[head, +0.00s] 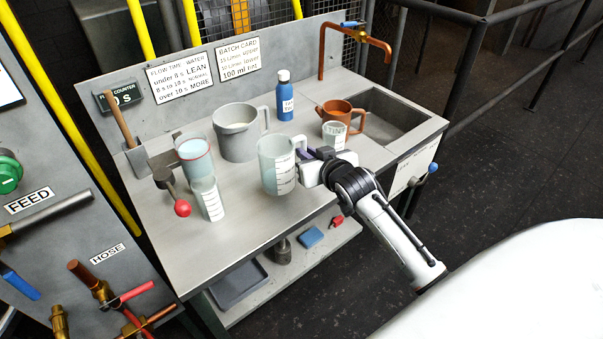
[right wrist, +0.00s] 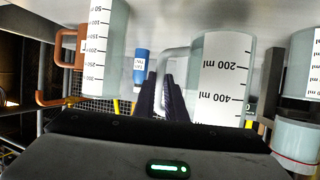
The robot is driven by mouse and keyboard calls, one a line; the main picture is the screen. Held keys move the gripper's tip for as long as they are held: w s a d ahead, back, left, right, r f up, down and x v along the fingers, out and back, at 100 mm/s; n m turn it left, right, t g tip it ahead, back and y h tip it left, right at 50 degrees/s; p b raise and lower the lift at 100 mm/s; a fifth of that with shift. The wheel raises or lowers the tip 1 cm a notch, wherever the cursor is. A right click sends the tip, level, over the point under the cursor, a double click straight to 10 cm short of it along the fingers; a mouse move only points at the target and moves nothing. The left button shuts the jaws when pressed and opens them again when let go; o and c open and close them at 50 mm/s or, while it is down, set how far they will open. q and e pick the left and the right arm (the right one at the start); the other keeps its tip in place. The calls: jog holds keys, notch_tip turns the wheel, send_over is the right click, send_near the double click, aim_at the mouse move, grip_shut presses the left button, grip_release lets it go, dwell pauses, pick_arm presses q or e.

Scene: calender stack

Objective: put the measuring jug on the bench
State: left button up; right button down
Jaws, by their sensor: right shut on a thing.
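The measuring jug (head: 274,165) is a clear, pale jug with a white scale, upright over the front middle of the bench (head: 240,228). It also shows in the right wrist view (right wrist: 222,85), upside down, with 200 ml and 400 ml marks. My right gripper (head: 306,162) is shut on the jug's handle at its right side; its dark fingers (right wrist: 165,97) show at the handle in the right wrist view. Whether the jug's base touches the bench top or hangs slightly above, I cannot tell. My left gripper is not in view.
A grey jug (head: 236,132), a blue bottle (head: 284,97), a brown pot (head: 341,113) and a small beaker (head: 334,135) stand behind. A clear container (head: 194,158), another beaker (head: 208,199) and a red-knobbed tool (head: 181,207) are left. The sink (head: 385,115) is right. The front strip is clear.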

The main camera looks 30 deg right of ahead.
jog(key=shift+f, duration=2.35)
jog(key=shift+b, duration=0.3)
jog(key=c, duration=2.3)
grip_release()
jog(key=shift+f, duration=0.2)
jog(key=o, duration=0.5)
jog(key=shift+r, duration=0.15)
